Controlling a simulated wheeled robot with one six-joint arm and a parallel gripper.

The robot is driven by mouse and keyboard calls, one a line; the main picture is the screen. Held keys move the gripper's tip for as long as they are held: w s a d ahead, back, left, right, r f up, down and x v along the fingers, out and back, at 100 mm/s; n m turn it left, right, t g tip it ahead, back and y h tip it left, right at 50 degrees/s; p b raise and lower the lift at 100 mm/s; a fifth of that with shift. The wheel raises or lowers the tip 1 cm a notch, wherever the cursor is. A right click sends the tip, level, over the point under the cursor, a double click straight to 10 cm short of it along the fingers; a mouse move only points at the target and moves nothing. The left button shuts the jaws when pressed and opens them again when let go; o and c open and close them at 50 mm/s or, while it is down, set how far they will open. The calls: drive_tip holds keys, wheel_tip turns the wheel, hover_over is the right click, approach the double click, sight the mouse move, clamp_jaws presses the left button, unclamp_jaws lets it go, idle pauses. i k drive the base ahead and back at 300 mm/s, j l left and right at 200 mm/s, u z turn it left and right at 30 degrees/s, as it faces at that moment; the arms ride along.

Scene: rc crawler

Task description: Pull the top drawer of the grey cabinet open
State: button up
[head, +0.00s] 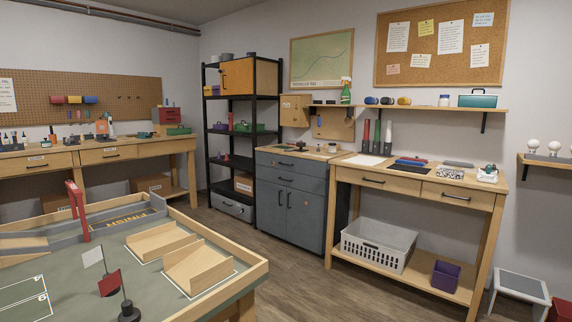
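The grey cabinet (292,213) stands at the middle right, against the back wall, between the black shelf rack and a wooden workbench. Its top drawer (289,164) runs across the upper front and has a dark bar handle. The drawer front looks flush with the cabinet, so it appears shut. A second drawer (297,183) with its own handle lies under it, above two doors with upright handles. My gripper does not show in this view, and nothing of it is near the cabinet.
A wooden-rimmed course table (262,268) fills the lower left foreground. A workbench (480,204) adjoins the cabinet's right side, with a white basket (378,246) on its lower shelf. A black shelf rack (254,130) stands left of the cabinet. Wood floor (290,275) lies open before the cabinet.

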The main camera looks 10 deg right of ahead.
sight(304, 166)
drive_tip(key=i+l+z, duration=0.2)
drive_tip(key=i+z, duration=0.15)
drive_tip(key=i+l+z, duration=0.1)
drive_tip(key=i+z, duration=0.2)
drive_tip(key=i+l+z, duration=0.3)
drive_tip(key=i+z, duration=0.15)
drive_tip(key=i, duration=0.35)
drive_tip(key=i+z, duration=0.5)
drive_tip(key=i, duration=0.35)
drive_tip(key=i+j+u, duration=0.15)
drive_tip(key=i+u, duration=1)
drive_tip(key=i+l+u, duration=0.2)
drive_tip(key=u, duration=0.2)
drive_tip(key=i+j+u, duration=0.15)
drive_tip(key=i+u, duration=0.15)
drive_tip(key=i, duration=0.35)
drive_tip(key=i+u, duration=0.35)
drive_tip(key=i, duration=0.3)
drive_tip(key=i+j, duration=0.1)
drive_tip(key=i, duration=0.15)
drive_tip(key=z, duration=0.05)
